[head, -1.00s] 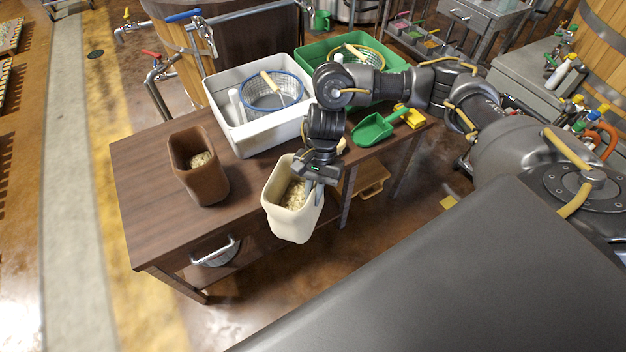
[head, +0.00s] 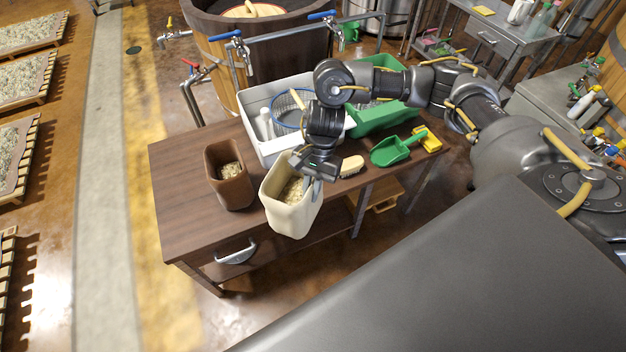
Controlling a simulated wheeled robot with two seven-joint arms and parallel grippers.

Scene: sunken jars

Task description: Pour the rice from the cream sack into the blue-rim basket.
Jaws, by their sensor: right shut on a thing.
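My right gripper (head: 312,186) is shut on the rim of the cream sack (head: 288,216). The sack hangs nearly upright at the table's front edge, and pale rice (head: 293,191) shows inside it. The blue-rim basket (head: 287,112) sits in the white tub (head: 252,108) behind the gripper. My right arm hides part of the basket and tub. My left gripper is not in view.
A brown sack (head: 233,190) with rice stands left on the wooden table (head: 180,195). A green tub (head: 385,117), a green scoop (head: 392,152), a brush (head: 351,166) and a yellow item (head: 428,141) are on the right. The table's left part is bare.

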